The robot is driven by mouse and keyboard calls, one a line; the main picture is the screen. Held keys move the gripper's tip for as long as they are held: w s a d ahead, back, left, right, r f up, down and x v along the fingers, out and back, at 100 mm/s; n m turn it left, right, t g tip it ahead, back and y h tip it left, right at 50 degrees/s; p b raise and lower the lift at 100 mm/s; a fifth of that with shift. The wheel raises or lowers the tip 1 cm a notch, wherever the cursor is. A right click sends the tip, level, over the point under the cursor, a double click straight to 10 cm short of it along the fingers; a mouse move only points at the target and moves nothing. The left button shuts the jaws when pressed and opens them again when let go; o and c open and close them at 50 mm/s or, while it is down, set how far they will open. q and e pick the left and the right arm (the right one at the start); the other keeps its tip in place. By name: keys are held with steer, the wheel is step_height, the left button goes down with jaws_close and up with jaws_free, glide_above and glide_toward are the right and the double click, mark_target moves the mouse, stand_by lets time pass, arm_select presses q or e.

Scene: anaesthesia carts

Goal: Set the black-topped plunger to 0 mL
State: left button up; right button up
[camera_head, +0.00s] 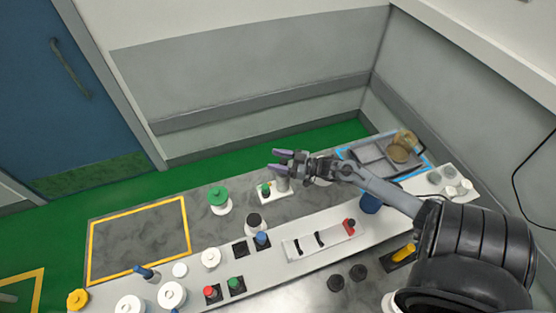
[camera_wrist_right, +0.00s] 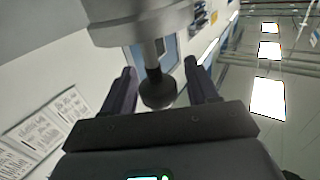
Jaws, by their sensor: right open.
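My right gripper (camera_head: 275,160) reaches in from the right over the far side of the counter, its two dark fingers open and pointing left. Just below it a grey upright cylinder (camera_head: 283,184) stands on a white base (camera_head: 276,197). In the right wrist view a grey cylinder (camera_wrist_right: 140,22) enters from the top with a thin shaft ending in a round black knob (camera_wrist_right: 158,91), apparently the black-topped plunger. The knob appears between the open fingers (camera_wrist_right: 160,68), with gaps at both sides. No scale marks are readable. My left gripper is out of view.
A green-topped item (camera_head: 218,196) and a black-topped white item (camera_head: 254,220) stand left of the gripper. A grey tray (camera_head: 370,156) with a brown round item lies at the back right. A yellow-outlined area (camera_head: 138,240) at left is clear.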

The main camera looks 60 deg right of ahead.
jaws_close()
steer(key=shift+f+b, duration=1.05)
steer(key=shift+f, duration=0.6)
steer(key=shift+c, duration=1.5)
jaws_free()
steer(key=o, duration=0.3)
steer(key=shift+s, duration=0.1)
